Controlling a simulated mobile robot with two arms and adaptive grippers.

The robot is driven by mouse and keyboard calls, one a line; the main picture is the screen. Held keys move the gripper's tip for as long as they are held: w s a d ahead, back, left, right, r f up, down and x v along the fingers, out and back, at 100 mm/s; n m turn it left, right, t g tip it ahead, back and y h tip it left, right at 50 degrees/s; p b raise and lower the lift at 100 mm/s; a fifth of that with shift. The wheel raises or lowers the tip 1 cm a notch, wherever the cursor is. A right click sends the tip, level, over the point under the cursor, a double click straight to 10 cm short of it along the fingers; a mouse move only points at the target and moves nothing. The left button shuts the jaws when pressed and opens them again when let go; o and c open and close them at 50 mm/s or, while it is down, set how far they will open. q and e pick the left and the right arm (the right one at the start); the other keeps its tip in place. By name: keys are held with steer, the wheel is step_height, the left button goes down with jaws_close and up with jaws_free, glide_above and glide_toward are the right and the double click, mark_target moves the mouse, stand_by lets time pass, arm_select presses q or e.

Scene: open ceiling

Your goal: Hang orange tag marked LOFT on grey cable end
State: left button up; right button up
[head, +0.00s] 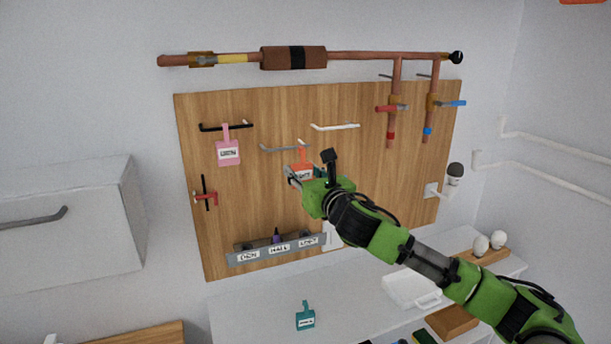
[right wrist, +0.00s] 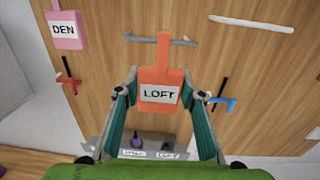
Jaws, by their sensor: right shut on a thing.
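The orange tag (right wrist: 160,75) has a white label marked LOFT and a narrow strap rising from its top. In the head view the tag (head: 301,157) is in front of the wooden board. The grey cable end (right wrist: 184,42) is a thin rod sticking out from the board; it also shows in the head view (head: 276,149). In the right wrist view the strap crosses in front of the grey rod; I cannot tell if they touch. My right gripper (right wrist: 165,88) is shut on the tag, a finger at each side; the head view shows it at the board (head: 300,176). My left gripper is out of view.
A pink DEN tag (head: 228,152) hangs from a black rod (head: 238,126) at left. A white rod (head: 340,127) is at upper right of the grey one. A labelled grey rack (head: 246,257) sits below. A teal tag (head: 305,319) is on the white counter.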

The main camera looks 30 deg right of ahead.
steer(key=shift+w+d, duration=0.3)
steer(key=shift+w, duration=1.05)
steer(key=shift+w+d, duration=0.25)
steer(key=shift+w, duration=1.05)
steer(key=shift+w+d, duration=0.3)
steer(key=shift+w, duration=1.05)
steer(key=shift+f, duration=0.75)
steer(key=o, duration=1.2)
steer(key=shift+s, duration=0.15)
